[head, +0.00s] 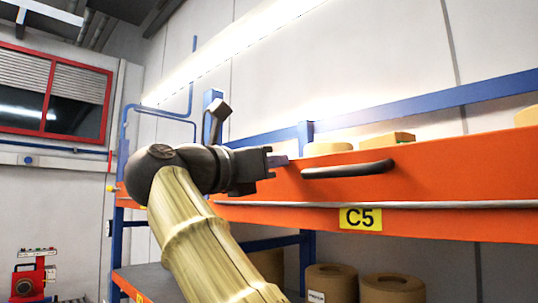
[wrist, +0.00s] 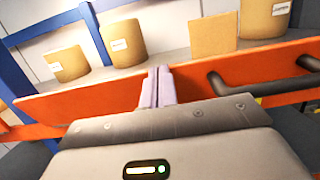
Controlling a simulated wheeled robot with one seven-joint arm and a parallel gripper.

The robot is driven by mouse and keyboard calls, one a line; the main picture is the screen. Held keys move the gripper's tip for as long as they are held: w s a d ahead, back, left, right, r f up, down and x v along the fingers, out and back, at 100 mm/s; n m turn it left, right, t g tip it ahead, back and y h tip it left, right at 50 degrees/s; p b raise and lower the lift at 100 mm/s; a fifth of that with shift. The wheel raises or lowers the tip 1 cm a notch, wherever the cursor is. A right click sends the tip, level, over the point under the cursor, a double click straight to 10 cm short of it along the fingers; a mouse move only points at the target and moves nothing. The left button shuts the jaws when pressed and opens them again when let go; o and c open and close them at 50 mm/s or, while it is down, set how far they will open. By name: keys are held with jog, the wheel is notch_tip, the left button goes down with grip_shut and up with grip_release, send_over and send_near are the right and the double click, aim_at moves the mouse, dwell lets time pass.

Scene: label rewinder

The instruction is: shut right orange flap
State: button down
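An orange flap (head: 420,170) with a dark bar handle (head: 348,169) runs along the front of the rack at right in the head view. In the wrist view the orange panel (wrist: 105,95) crosses the picture, with the dark handle (wrist: 245,88) on its right part. My gripper (head: 279,160) is at the left part of the flap, left of the handle. In the wrist view its pale fingertips (wrist: 159,86) are together with nothing seen between them, overlapping the panel near its top edge. I cannot tell whether they touch it.
A yellow C5 label (head: 360,218) is on the rack below the flap. Tan rolls (head: 331,283) stand on the lower shelf, and tan goods (head: 387,140) show above the flap. A blue upright (wrist: 95,32) stands at left in the wrist view. A red-framed window (head: 55,90) is at far left.

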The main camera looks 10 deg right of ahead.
jog(key=shift+w+d+r+g+y+p, duration=0.2)
jog(key=shift+d+g+y+p, duration=0.1)
jog(key=shift+p, duration=0.1)
jog(key=shift+w+d+r+p, duration=0.25)
jog(key=shift+w+d+p, duration=0.1)
jog(key=shift+p, duration=0.35)
jog(key=shift+s, duration=0.1)
dwell(0.5)
jog(key=r+p+v, duration=0.1)
jog(key=v, duration=1.2)
jog(key=shift+s+a, duration=0.2)
jog(key=shift+a, duration=0.25)
jog(key=shift+r, duration=0.15)
